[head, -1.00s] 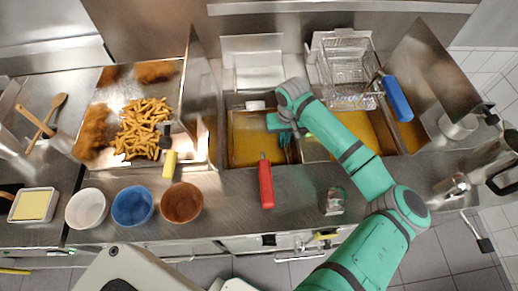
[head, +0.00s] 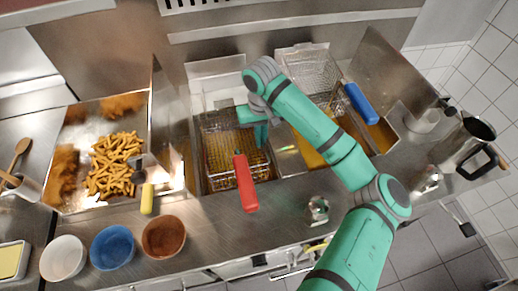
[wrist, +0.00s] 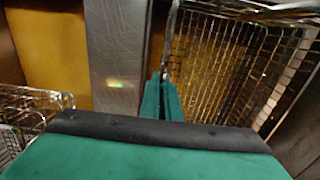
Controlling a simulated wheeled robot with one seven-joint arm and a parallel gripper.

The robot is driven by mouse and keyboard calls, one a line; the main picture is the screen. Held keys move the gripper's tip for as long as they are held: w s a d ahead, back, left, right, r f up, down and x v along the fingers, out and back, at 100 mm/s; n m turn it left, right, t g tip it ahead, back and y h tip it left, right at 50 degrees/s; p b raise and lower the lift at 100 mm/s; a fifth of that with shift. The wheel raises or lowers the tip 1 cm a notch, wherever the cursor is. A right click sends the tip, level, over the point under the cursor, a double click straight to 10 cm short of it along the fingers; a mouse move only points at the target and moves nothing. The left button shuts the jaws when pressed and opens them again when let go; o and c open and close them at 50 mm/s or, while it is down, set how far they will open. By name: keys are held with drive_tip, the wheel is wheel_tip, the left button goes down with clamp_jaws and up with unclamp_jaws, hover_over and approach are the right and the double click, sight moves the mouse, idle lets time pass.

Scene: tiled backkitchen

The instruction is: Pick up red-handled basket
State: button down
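The red-handled basket is a wire mesh basket (head: 222,150) in the left fryer vat, its red handle (head: 245,182) pointing toward the front counter. The mesh also fills the upper right of the wrist view (wrist: 205,62), with amber oil showing through it. My gripper (head: 262,134) is at the basket's right side, pointing down. In the wrist view my gripper's fingers (wrist: 162,92) are close together at the basket's near edge wire and appear closed on it. The exact contact at the fingertips is small and partly hidden.
A blue-handled basket (head: 308,72) sits at the back right, its blue handle (head: 361,103) beside the right vat (head: 318,155). A metal divider (wrist: 117,50) separates the vats. A fries tray (head: 75,195), bowls and a yellow handle (head: 147,198) are left. A steel jug (head: 462,145) stands right.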

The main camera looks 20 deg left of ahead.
wheel_tip(320, 180, up, 16)
idle(0.3)
drive_tip(key=shift+f, duration=0.2)
